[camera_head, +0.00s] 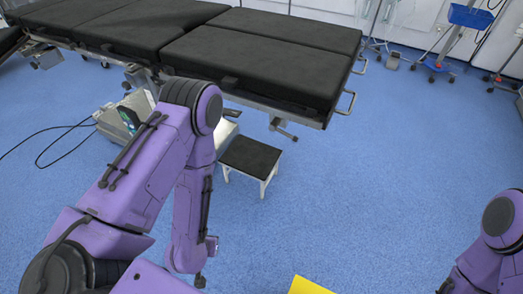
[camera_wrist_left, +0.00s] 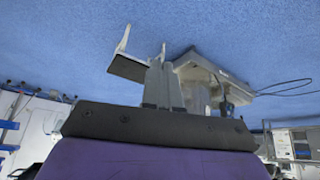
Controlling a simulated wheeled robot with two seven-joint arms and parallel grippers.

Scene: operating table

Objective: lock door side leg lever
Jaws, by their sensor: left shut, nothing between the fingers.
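The operating table (camera_head: 262,62) has black pads and metal side rails. A small lever-like metal fitting (camera_head: 283,128) hangs under its near edge towards the right end; I cannot tell whether it is the leg lever or whether it is locked. My left arm rises in front of the table and bends down. My left gripper (camera_head: 200,281) is low, well below and apart from the table, mostly hidden by the forearm. In the left wrist view the left gripper (camera_wrist_left: 163,65) is shut and empty. My right arm shows at the lower right, its gripper out of frame.
A black-topped step stool (camera_head: 250,156) stands below the table; it shows upside down in the left wrist view (camera_wrist_left: 126,68). The table's pale base (camera_head: 128,115) and cables lie left. A yellow object (camera_head: 308,286) is at the bottom edge. Blue floor is clear on the right.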

